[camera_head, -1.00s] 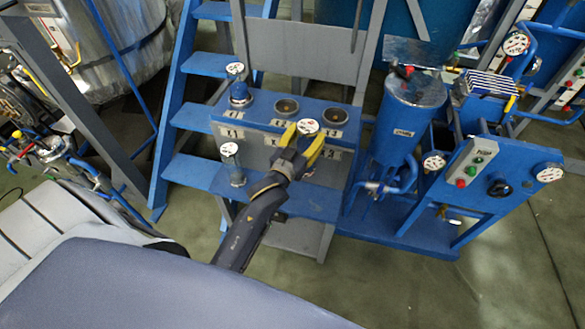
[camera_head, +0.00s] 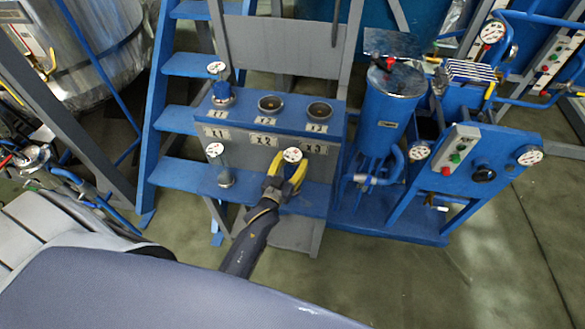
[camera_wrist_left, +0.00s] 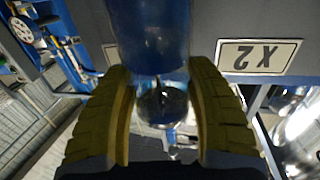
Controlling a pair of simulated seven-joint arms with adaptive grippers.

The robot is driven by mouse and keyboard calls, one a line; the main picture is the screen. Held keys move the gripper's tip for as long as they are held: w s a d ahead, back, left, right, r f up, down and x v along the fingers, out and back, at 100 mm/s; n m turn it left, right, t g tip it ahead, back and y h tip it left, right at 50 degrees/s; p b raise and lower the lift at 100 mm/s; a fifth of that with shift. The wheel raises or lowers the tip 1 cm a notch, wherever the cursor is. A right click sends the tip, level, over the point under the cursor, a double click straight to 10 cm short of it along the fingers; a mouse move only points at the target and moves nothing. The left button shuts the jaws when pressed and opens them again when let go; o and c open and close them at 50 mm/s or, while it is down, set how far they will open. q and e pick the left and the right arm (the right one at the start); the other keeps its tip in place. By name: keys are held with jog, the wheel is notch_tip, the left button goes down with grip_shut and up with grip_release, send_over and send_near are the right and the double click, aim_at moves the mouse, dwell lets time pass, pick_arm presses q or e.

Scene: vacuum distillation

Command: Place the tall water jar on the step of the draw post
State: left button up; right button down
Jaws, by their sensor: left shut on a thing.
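The draw post is a blue block with sockets on top and plates X1, X2 and X3 on its grey front (camera_head: 240,136). Its blue step (camera_head: 312,198) runs along below. My left gripper (camera_head: 285,180) has yellow fingers shut on a clear jar with a white round top (camera_head: 292,154), in front of the post between X2 and X3. In the left wrist view the jar (camera_wrist_left: 160,103) sits between the fingers (camera_wrist_left: 160,75), beside plate X2. I cannot tell whether its base touches the step. My right gripper is not in view.
A blue cylinder unit (camera_head: 385,115) stands close on the right.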

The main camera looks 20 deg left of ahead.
pick_arm(q)
jog(key=shift+f, duration=1.8)
jog(key=o, duration=1.6)
jog(key=shift+c, duration=0.2)
